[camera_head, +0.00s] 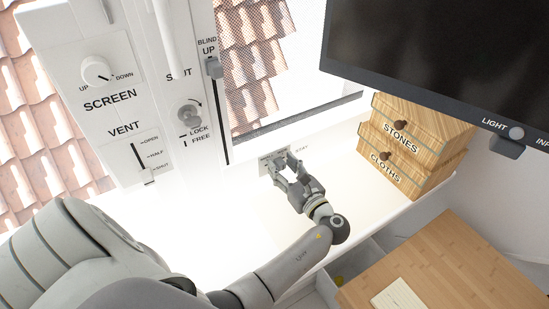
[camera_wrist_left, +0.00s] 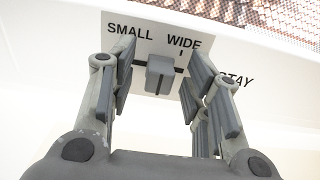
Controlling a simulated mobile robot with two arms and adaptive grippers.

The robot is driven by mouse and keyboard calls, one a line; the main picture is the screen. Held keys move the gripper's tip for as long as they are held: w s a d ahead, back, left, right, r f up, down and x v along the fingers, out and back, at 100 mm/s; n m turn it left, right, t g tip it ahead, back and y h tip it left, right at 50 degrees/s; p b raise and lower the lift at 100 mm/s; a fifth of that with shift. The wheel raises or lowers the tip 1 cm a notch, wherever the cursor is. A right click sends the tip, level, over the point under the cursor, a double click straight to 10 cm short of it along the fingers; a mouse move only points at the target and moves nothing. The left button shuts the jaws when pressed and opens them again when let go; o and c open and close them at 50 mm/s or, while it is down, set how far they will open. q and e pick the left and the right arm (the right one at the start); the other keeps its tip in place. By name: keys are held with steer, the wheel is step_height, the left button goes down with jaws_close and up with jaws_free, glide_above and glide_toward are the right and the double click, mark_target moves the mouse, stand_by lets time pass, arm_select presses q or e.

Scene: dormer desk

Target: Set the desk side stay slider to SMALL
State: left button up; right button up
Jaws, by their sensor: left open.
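The stay slider's white plate (camera_wrist_left: 150,27) is on the white window frame, with SMALL at left, WIDE at right and STAY beside it. Its grey knob (camera_wrist_left: 160,75) stands between the two words in the left wrist view; the finger hides the left end of the slot. My left gripper (camera_wrist_left: 158,70) is open, one finger on each side of the knob, with gaps visible on both sides. In the head view my left gripper (camera_head: 283,168) is in front of the small plate (camera_head: 268,160) and hides most of it. My right gripper is not seen.
Wooden drawers (camera_head: 415,145) marked STONES and CLOTHS stand right of the gripper. A dark monitor (camera_head: 440,45) hangs above them. A wooden board (camera_head: 450,265) is at lower right. Other controls, SCREEN (camera_head: 97,72), VENT (camera_head: 140,160) and BLIND (camera_head: 214,68), are at left.

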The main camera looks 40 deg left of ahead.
arm_select(q)
steer(key=shift+a, duration=0.1)
steer(key=shift+r, duration=0.1)
steer(key=shift+c, duration=0.2)
jaws_close()
